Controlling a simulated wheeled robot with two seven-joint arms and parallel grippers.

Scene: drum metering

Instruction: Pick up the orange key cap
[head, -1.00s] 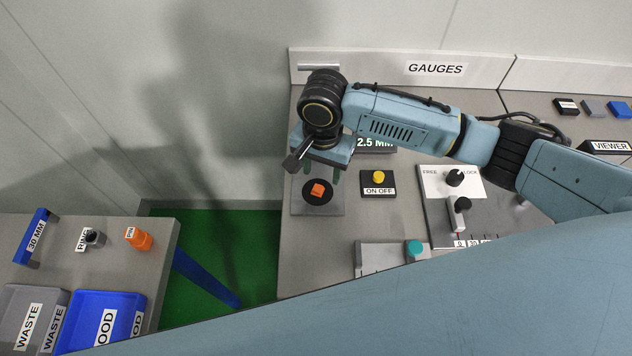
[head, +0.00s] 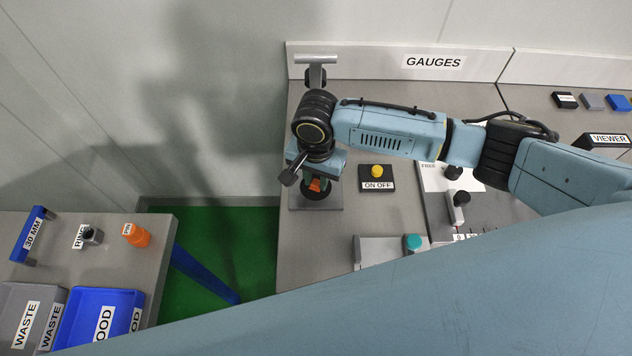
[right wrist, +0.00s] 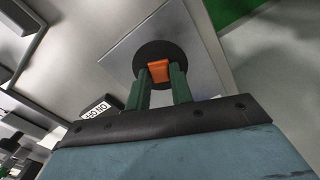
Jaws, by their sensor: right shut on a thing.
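The orange key cap (head: 315,184) sits at the black round disc (head: 325,192) on a grey square plate (head: 318,205), on the left part of the gauges table. My right gripper (head: 317,182) points down over it and is shut on the cap. In the right wrist view the cap (right wrist: 159,72) is between the two green fingers (right wrist: 160,82), over the black disc. I cannot tell whether the cap is clear of the disc. My left gripper is not in view.
A yellow ON OFF button (head: 377,171) stands just right of the plate. A gauge stand (head: 316,72) rises behind my wrist. Another orange piece (head: 136,235) is on the left table, near the blue bin (head: 95,310) and grey waste bin (head: 25,300). A green floor gap separates the tables.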

